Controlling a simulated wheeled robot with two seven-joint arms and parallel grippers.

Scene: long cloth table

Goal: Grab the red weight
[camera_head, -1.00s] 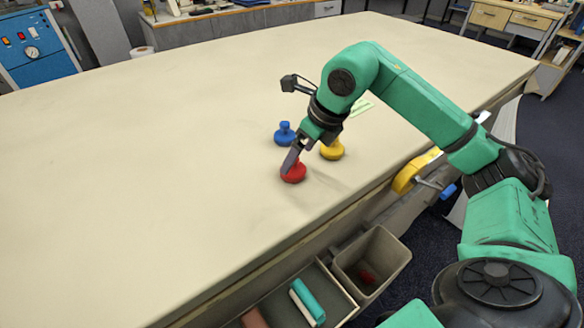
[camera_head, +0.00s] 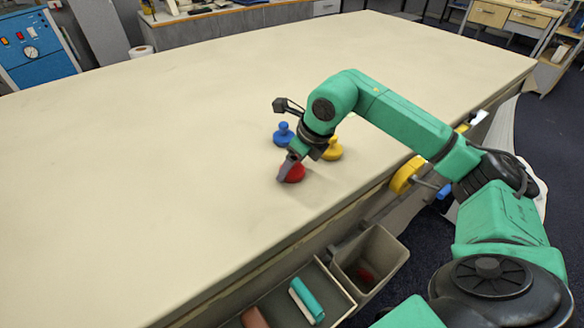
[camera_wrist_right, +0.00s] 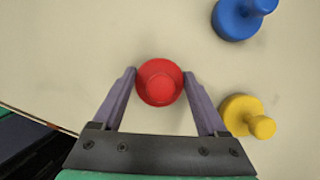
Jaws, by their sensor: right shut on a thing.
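The red weight (camera_head: 296,174) stands on the cloth table near its front edge. My right gripper (camera_head: 286,172) is down at it, and its fingers partly hide it in the head view. In the right wrist view the red weight (camera_wrist_right: 160,84) sits between the two finger ends, with its round knob facing the camera. The right gripper (camera_wrist_right: 160,75) is shut on it, one finger at each side. The weight appears to rest on the table. My left gripper is not in view.
A blue weight (camera_head: 284,134) stands behind the red one, and a yellow weight (camera_head: 332,150) stands to its right, close to my right wrist. The table (camera_head: 150,170) is clear to the left. A grey bin (camera_head: 372,262) and a tray hang below the front edge.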

